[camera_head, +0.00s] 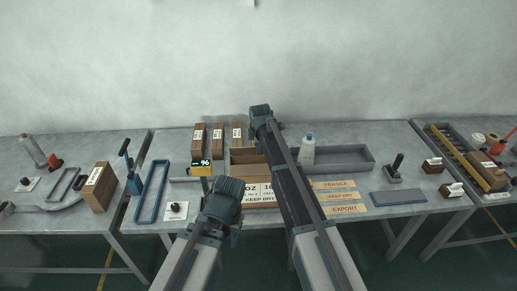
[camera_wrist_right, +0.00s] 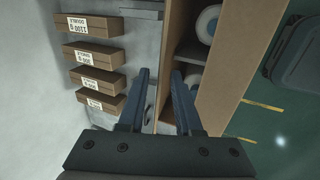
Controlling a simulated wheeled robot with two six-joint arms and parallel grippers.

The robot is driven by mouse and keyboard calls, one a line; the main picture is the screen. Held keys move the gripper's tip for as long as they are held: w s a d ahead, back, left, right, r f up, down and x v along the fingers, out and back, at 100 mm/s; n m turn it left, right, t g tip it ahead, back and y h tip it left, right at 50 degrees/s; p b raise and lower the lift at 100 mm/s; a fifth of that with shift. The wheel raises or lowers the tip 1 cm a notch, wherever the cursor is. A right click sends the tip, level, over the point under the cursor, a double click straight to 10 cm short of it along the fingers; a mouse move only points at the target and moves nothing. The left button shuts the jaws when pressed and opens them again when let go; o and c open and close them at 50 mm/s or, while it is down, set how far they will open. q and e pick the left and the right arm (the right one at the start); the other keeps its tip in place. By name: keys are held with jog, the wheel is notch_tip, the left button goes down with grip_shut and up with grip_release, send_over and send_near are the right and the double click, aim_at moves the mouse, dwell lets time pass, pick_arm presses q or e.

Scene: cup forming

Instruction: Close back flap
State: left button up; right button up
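The open brown carton (camera_head: 247,157) stands mid-bench, its printed front face low in the head view and partly hidden by my arms. In the right wrist view, its brown front panel (camera_wrist_right: 243,65) is upright and pale round items (camera_wrist_right: 208,22) lie inside. My right gripper (camera_head: 260,110) is above the carton's back side. In the wrist view my right gripper (camera_wrist_right: 162,75) has its fingers apart, with a brown back panel (camera_wrist_right: 175,35) showing between and beyond them; contact cannot be told. My left gripper (camera_head: 226,190) is in front of the carton, its fingertips hidden.
Small labelled boxes (camera_head: 217,139) stand behind the carton on the left. A white bottle (camera_head: 307,150) and a grey tray (camera_head: 350,165) are on the right. Label strips (camera_head: 336,197) lie at front right.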

grip_shut()
dwell(1.2)
